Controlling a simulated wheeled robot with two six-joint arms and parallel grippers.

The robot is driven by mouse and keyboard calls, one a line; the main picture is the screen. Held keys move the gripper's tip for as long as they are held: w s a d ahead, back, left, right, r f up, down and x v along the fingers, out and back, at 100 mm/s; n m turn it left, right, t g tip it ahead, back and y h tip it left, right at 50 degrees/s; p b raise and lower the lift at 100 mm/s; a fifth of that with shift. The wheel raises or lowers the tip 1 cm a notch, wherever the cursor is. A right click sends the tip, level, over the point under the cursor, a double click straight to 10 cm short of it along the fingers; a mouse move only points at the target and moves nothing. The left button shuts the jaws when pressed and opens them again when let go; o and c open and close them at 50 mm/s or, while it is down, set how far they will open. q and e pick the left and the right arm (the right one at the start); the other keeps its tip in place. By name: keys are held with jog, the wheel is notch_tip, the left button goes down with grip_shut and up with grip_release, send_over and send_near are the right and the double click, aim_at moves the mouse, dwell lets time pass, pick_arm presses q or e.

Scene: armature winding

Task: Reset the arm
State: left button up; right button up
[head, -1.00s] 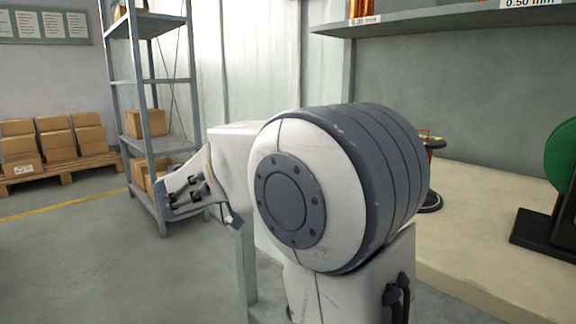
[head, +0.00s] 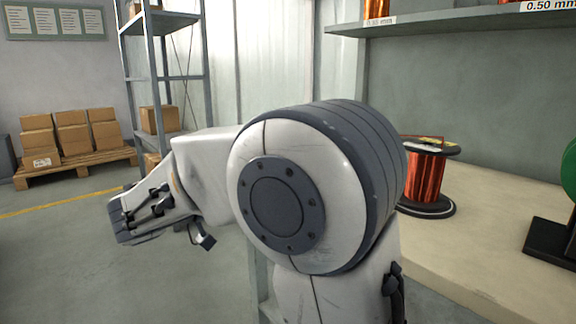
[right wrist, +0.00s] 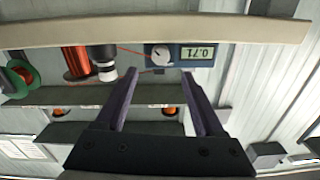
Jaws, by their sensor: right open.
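In the head view a white arm of mine with a dark grey banded joint fills the middle. It seems to be my left arm. Its gripper (head: 145,213) hangs over the floor at the left, clear of everything. Its fingers are too small and oblique to tell open from shut. My right gripper (right wrist: 158,76) shows only in the right wrist view, where its two dark fingers stand apart with nothing between them. That view is upside down and faces the bench (right wrist: 150,30), with a meter reading 0.71 (right wrist: 180,55) beyond the fingertips.
A copper wire spool (head: 427,178) stands on the bench (head: 485,215) at the right, partly behind my arm. A green spool (head: 570,165) is at the right edge. A wall shelf (head: 450,22) hangs above. A metal rack (head: 160,80) and boxes on a pallet (head: 75,165) stand behind; floor is free at left.

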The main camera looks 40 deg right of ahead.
jog(key=shift+s+a, duration=0.1)
jog(key=shift+a, duration=0.9)
jog(key=shift+f, duration=0.1)
jog(key=s+a+f+n+y+p, duration=0.2)
jog(key=s+a+f+n+y, duration=0.25)
jog(key=f+n, duration=0.25)
jog(key=s+a+f+n+y+p, duration=0.2)
jog(key=s+a+f+n+y, duration=0.25)
jog(key=f+n+y, duration=0.2)
jog(key=s+a+f+n+g+y+p, duration=0.1)
jog(key=s+a+f+n+y, duration=0.25)
jog(key=s+a+n, duration=0.2)
jog(key=s+a+f+n+g+y+p, duration=0.1)
jog(key=s+a+f+n+y, duration=0.1)
jog(key=s+a+n+y, duration=0.4)
notch_tip(320, 180, up, 38)
jog(key=a+h+p, duration=0.1)
jog(key=a+p, duration=0.1)
jog(key=p, duration=3.6)
jog(key=shift+w+f, duration=0.15)
jog(key=shift+w, duration=0.1)
